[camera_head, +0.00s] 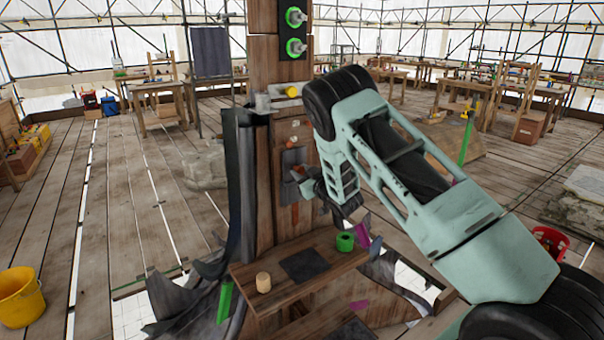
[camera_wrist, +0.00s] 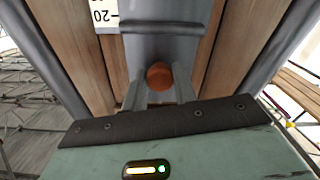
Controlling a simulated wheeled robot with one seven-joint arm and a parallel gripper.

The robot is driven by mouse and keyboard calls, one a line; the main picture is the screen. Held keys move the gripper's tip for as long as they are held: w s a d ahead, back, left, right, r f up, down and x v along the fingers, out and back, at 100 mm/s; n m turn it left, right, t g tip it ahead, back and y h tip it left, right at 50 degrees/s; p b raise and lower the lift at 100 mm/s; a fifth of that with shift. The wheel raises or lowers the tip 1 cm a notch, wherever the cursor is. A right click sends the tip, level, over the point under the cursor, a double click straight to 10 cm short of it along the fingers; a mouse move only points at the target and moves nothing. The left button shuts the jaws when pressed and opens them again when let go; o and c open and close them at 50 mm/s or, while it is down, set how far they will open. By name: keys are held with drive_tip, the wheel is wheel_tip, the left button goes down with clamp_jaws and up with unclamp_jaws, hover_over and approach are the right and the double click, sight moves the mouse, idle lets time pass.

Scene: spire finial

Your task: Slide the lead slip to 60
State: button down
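The lead slip (camera_wrist: 160,48) is a grey plate on the wooden post, with a raised lip across its upper part in the wrist view. An orange-brown round knob (camera_wrist: 160,76) sits on its middle. My gripper (camera_wrist: 160,90) is at the slip, one finger on each side of the knob, with small gaps showing, so it looks open. In the head view the slip (camera_head: 291,160) is on the post's front, partly hidden by my gripper (camera_head: 306,182).
A wooden shelf (camera_head: 325,262) at the post's foot carries a wooden cylinder (camera_head: 263,282), a dark square (camera_head: 304,265) and a green ring (camera_head: 345,242). Torn dark sheets (camera_head: 185,305) surround the base. A yellow bucket (camera_head: 20,298) stands left on open floor.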

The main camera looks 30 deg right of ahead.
sight(295, 181)
drive_tip(key=shift+f+b, duration=2.3)
drive_tip(key=shift+f, duration=0.1)
drive_tip(key=c, duration=1.1)
unclamp_jaws()
drive_tip(key=shift+r, duration=0.1)
drive_tip(key=s+b, duration=0.5)
drive_tip(key=s, duration=1.2)
drive_tip(key=shift+s+d, duration=0.25)
